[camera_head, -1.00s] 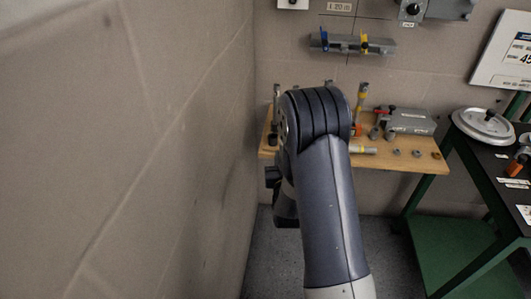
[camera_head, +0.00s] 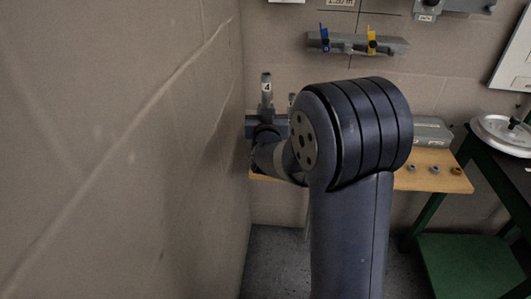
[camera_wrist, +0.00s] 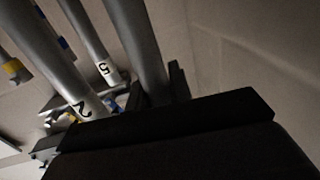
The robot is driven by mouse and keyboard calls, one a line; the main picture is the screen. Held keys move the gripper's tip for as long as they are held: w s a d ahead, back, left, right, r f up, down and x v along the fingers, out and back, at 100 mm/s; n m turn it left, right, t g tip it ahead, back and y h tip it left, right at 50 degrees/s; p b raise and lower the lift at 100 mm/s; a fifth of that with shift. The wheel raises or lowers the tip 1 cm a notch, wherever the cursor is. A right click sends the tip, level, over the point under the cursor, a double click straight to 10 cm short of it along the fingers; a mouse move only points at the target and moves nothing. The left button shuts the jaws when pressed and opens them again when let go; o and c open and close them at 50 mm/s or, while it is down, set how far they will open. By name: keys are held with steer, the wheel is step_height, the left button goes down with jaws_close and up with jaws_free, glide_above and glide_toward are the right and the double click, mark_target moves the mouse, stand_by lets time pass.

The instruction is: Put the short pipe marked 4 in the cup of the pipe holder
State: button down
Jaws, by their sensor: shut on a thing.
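The short pipe marked 4 (camera_head: 266,91) stands about upright above the left end of the wooden bench in the head view. My gripper (camera_head: 267,121) is shut on it below the label, close to the wall at the left. In the wrist view the held grey pipe (camera_wrist: 138,45) runs into my gripper (camera_wrist: 155,97); its label does not show there. The pipe's lower end is hidden, and I cannot tell what it rests on. I cannot make out the cup of the pipe holder; my arm covers much of the bench.
Pipes marked 2 (camera_wrist: 60,75) and 5 (camera_wrist: 92,45) show beside the held pipe in the wrist view. A wall rack (camera_head: 385,46) has blue and yellow clips. A grey box (camera_head: 431,132) and small rings (camera_head: 434,169) are on the bench (camera_head: 425,183). The left wall (camera_head: 120,150) is close.

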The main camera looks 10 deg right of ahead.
steer(key=f, duration=0.9)
steer(key=shift+w+f+b, duration=0.3)
steer(key=shift+w+f, duration=0.05)
steer(key=shift+f, duration=0.15)
steer(key=c, duration=1.3)
jaws_free()
steer(key=s, duration=0.4)
steer(key=s+a+b, duration=0.1)
steer(key=s, duration=0.3)
steer(key=s+a, duration=0.1)
steer(key=s, duration=0.2)
steer(key=shift+s, duration=0.4)
